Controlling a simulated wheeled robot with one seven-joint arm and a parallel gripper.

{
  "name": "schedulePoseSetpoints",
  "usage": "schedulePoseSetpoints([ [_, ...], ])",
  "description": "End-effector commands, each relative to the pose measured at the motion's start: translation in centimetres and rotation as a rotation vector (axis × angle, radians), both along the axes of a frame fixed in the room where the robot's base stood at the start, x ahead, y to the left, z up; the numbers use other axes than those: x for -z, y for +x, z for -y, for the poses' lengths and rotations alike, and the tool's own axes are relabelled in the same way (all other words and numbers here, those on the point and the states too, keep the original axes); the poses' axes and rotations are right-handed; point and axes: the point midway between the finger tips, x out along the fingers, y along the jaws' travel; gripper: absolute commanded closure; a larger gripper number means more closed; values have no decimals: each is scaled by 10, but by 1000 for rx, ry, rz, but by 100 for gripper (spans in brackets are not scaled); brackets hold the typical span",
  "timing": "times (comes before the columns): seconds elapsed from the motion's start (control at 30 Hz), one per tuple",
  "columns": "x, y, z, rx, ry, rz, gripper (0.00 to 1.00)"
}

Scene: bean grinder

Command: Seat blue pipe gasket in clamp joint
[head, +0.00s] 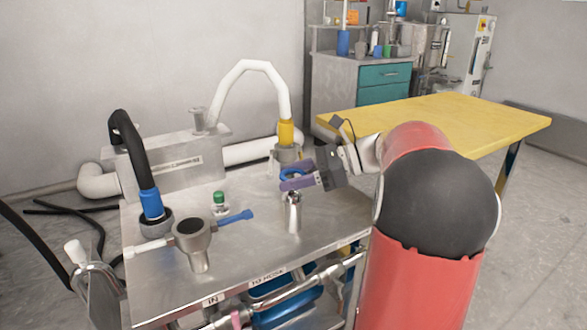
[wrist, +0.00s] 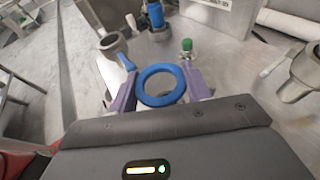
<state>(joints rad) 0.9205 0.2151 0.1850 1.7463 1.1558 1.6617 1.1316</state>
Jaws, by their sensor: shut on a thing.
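My gripper (head: 297,179) reaches in from the right over the steel table. Its two purple fingers are shut on the blue ring gasket (head: 292,174). In the wrist view the gasket (wrist: 161,85) lies flat between the fingertips of my gripper (wrist: 160,88), its open middle facing the camera. In the head view an upright metal pipe end (head: 292,212) stands on the table just below the gasket, with a gap between them. I cannot tell for sure whether this pipe end is the clamp joint. In the wrist view the gripper and gasket hide what lies directly beneath.
A clamp-like metal fitting with a blue handle (head: 235,216) stands to the left. A green-capped part (head: 219,200) is behind it. A black hose with blue collar (head: 151,203) and a white hose with yellow collar (head: 286,133) rise nearby. A yellow table (head: 440,118) is at right.

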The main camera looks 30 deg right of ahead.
Motion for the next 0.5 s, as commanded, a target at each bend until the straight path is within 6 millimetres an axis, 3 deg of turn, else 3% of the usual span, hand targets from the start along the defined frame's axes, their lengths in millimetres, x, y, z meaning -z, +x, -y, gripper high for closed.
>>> schedulePoseSetpoints([
  [0.2, 20, 0, 0, 0, 0, -1, 73],
  [0.5, 28, 0, 0, 0, 0, 1, 73],
])
